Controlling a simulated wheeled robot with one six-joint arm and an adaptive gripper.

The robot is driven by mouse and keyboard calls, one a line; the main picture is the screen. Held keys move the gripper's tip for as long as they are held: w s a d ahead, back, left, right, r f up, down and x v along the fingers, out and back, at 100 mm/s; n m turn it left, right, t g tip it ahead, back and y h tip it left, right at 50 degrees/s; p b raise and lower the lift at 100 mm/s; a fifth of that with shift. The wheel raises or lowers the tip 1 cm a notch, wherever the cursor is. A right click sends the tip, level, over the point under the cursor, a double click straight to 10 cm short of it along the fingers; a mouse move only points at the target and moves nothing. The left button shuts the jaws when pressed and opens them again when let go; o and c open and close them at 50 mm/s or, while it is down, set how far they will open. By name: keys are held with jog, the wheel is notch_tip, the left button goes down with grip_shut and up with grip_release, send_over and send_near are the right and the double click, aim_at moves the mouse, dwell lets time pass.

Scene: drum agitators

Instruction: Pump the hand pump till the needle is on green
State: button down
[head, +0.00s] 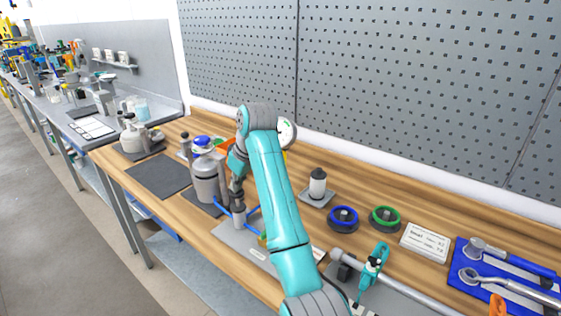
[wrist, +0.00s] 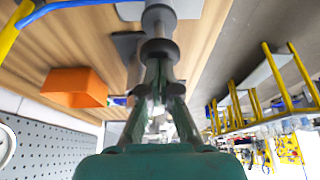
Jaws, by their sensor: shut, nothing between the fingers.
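The hand pump (head: 239,217) is a grey upright cylinder on a grey plate, with blue parts on both sides. In the wrist view its dark round top (wrist: 158,50) and shaft lie straight ahead of the fingertips. My gripper (head: 237,190) points down just above the pump; its fingers (wrist: 160,90) are shut with nothing between them. The fingertips look close to the pump top; I cannot tell if they touch it. A white round gauge (head: 289,132) stands behind my arm, partly hidden, with a bit of green showing. Its needle cannot be read.
A grey bottle with a blue top (head: 205,178) stands close left of my gripper. An orange block (wrist: 75,87) is near it. A blue ring wheel (head: 343,217), a green one (head: 385,218) and a blue tool tray (head: 480,268) lie to the right. Pegboard (head: 400,85) is behind.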

aim_at(238, 193)
jog(key=shift+f, duration=1.65)
jog(key=shift+r, duration=2.85)
jog(key=shift+f, duration=0.1)
jog(key=shift+f, duration=2.8)
jog(key=shift+r, duration=2.9)
